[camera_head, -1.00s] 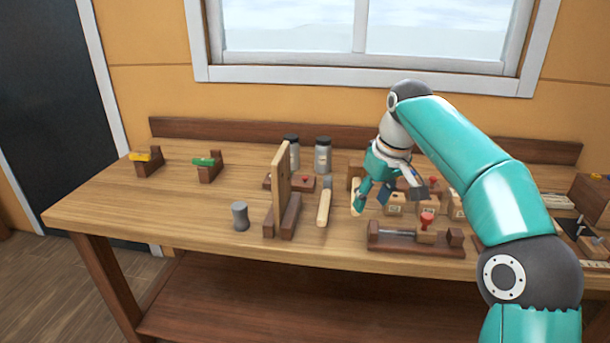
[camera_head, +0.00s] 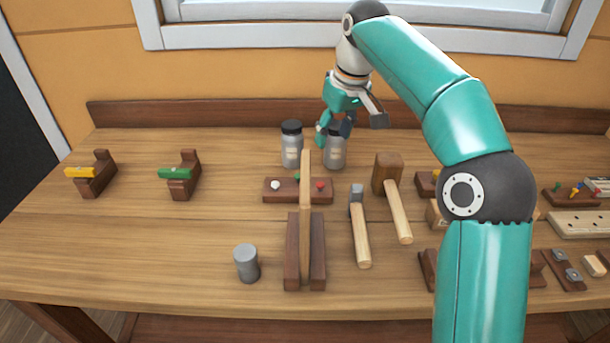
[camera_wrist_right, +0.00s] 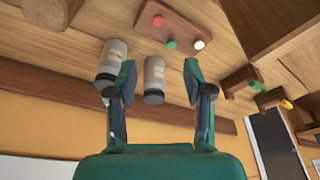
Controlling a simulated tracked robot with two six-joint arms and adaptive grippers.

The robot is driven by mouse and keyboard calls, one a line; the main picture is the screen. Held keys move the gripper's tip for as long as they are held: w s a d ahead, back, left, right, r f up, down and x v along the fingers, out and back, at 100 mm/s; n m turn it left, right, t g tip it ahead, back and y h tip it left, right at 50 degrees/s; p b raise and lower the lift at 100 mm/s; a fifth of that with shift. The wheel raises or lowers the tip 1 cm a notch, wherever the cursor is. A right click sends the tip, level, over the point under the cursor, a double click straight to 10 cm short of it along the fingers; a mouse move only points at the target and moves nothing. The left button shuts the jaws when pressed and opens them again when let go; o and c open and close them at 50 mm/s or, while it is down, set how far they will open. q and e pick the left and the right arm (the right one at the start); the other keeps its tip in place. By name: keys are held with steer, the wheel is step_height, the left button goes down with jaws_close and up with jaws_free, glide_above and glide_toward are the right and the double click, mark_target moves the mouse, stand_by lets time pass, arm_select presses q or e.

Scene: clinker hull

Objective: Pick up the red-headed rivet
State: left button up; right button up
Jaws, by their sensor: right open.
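The red-headed rivet (camera_head: 320,186) sits at the right end of a small dark wooden block (camera_head: 286,198), with a green and a white-headed rivet beside it. The right wrist view also shows the red rivet (camera_wrist_right: 157,21) on its block (camera_wrist_right: 184,40), near the top of the picture. My right gripper (camera_head: 333,135) is open and empty, above the table at the jars, behind and above the block. Its two fingers show apart in the right wrist view (camera_wrist_right: 157,82), with the rivet beyond their tips. My left gripper is not in view.
Two grey jars with dark lids (camera_head: 291,146) stand behind the block. A hammer (camera_head: 360,235) and mallet (camera_head: 398,210) lie to the right.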

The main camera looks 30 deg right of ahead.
steer(key=b, duration=0.3)
glide_above(321, 184)
steer(key=s, duration=0.1)
step_height(321, 184, down, 10)
steer(key=shift+s+a+f, duration=0.1)
steer(key=shift+s+a, duration=0.05)
steer(key=shift+s+b+x, duration=0.1)
steer(key=shift+b+x, duration=0.2)
steer(key=shift+x, duration=1.2)
steer(key=shift+s+b+x, duration=0.15)
steer(key=shift+b+x, duration=0.1)
steer(key=shift+x, duration=1.3)
jaws_close()
